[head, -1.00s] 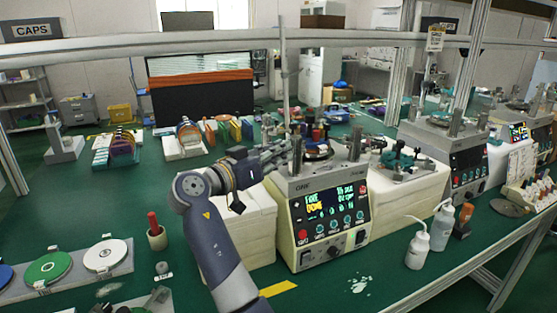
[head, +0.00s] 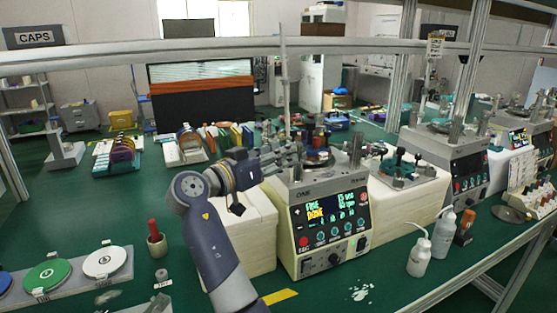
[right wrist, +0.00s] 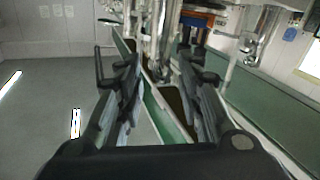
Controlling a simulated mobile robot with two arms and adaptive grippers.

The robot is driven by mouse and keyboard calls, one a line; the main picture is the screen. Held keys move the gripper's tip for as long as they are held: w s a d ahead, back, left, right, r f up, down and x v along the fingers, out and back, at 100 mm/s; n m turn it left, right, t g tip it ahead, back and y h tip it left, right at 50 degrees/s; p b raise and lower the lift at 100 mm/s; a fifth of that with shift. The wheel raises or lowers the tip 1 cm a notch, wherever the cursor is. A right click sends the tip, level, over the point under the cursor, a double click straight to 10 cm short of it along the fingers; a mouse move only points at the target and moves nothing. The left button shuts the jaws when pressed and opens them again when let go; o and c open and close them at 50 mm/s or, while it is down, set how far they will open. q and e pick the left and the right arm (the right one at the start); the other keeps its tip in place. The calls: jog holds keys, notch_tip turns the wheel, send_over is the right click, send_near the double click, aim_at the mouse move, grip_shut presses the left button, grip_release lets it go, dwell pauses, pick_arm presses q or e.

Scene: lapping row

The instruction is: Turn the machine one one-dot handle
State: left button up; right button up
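Machine one (head: 330,228), a cream box marked ONE with a lit black panel, stands at the centre of the head view. Its top carries a metal plate, posts and a round platen (head: 316,160). My right gripper (head: 290,152) is at the left rear of this top, beside the posts. In the right wrist view its two fingers (right wrist: 160,75) stand apart with nothing clearly held between them. I cannot pick out the one-dot handle; small dark and red parts behind the platen are partly hidden. My left gripper is out of view.
White blocks (head: 247,232) stand left of the machine. A red-handled tool in a cup (head: 156,240) and coloured discs (head: 104,261) lie at left. Squeeze bottles (head: 420,254) and a second machine (head: 455,160) are at right. A metal rail (head: 200,47) crosses above.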

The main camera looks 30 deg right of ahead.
notch_tip(320, 180, up, 9)
jog(key=shift+f, duration=0.1)
jog(key=shift+c, duration=0.3)
